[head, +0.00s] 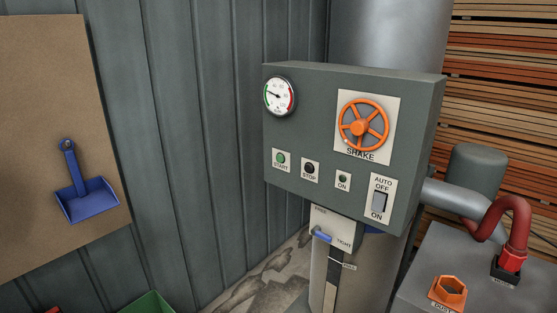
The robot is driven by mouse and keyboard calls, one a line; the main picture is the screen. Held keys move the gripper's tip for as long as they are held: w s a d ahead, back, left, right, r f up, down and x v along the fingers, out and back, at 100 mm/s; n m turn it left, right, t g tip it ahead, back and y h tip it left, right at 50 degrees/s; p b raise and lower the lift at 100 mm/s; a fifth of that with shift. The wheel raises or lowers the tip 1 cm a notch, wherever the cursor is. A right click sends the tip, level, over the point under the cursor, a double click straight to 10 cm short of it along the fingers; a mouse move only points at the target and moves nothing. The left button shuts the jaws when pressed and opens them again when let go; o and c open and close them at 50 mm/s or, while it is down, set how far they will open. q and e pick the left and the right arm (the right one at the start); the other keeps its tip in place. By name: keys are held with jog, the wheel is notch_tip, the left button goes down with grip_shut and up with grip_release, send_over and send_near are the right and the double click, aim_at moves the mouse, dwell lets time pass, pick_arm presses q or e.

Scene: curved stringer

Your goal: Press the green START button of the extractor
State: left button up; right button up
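The green START button (281,158) sits on a white plate at the lower left of the grey extractor control box (315,125). The word START is printed below it. To its right is the dark STOP button (309,169), then a small dark green lamp (343,179) marked ON. Neither of my grippers shows in the head view, so nothing of mine touches the button.
The box also carries a dial gauge (280,96), an orange SHAKE handwheel (363,124) and an AUTO/OFF/ON switch (379,201). Below hangs a blue-handled lever (322,236). A blue dustpan (88,200) hangs at left. A red hose (515,235) is at right.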

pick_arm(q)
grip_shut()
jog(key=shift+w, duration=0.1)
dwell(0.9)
